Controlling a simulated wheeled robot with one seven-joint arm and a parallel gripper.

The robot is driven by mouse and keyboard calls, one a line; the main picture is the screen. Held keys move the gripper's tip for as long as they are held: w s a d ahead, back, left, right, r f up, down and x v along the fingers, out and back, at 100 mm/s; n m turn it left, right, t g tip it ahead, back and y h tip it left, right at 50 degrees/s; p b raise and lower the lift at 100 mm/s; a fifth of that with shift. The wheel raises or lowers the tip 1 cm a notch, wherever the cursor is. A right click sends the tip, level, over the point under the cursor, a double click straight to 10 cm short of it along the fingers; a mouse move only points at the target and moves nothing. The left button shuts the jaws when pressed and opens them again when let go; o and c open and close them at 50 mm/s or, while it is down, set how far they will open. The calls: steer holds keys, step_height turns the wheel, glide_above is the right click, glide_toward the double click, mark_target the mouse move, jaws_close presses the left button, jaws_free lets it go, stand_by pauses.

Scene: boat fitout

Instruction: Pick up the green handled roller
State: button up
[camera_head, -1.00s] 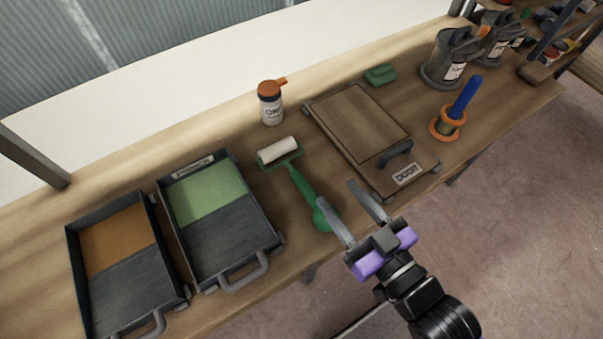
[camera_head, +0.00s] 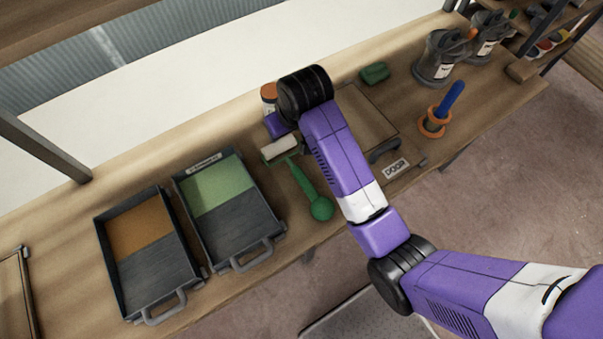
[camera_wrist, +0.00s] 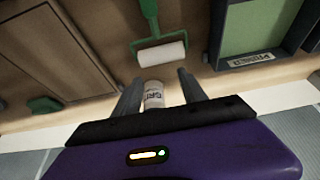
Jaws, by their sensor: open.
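The green handled roller lies on the wooden bench, its green handle (camera_head: 309,190) toward the front edge and its white roller head (camera_head: 281,149) toward the back. In the wrist view its white head (camera_wrist: 162,54) and green frame are just ahead of my fingers, apart from them. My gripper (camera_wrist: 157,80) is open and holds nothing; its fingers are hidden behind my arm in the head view. A white bottle with an orange cap (camera_head: 268,91) is partly covered by my arm. Its white body (camera_wrist: 154,95) shows between the fingers in the wrist view; I cannot tell its depth.
A tray with a green pad (camera_head: 218,190) and one with an orange pad (camera_head: 138,232) stand left of the roller. A wooden door panel (camera_head: 370,118) lies to its right, partly under my arm. A green block (camera_head: 374,73), a blue-handled tool (camera_head: 448,99) and dark jugs (camera_head: 438,60) stand farther right.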

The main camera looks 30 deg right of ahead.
mark_target(301, 176)
steer(key=s+f+g, duration=0.1)
steer(key=s, duration=0.1)
steer(key=s+f+g, duration=0.1)
steer(key=s+g, duration=0.1)
steer(key=s, duration=0.1)
steer(key=s+f+g, duration=0.1)
steer(key=s, duration=0.2)
steer(key=shift+s+f, duration=0.25)
steer(key=shift+f, duration=0.15)
steer(key=shift+s+a+f+p, duration=0.1)
steer(key=shift+f+p, duration=0.15)
steer(key=shift+f, duration=0.95)
steer(key=shift+w+a+f+p, duration=0.1)
steer(key=shift+f+p, duration=0.2)
steer(key=shift+f, duration=0.85)
steer(key=shift+s+a+f+p, duration=0.1)
steer(key=shift+f+p, duration=0.15)
steer(key=shift+f, duration=0.95)
jaws_close()
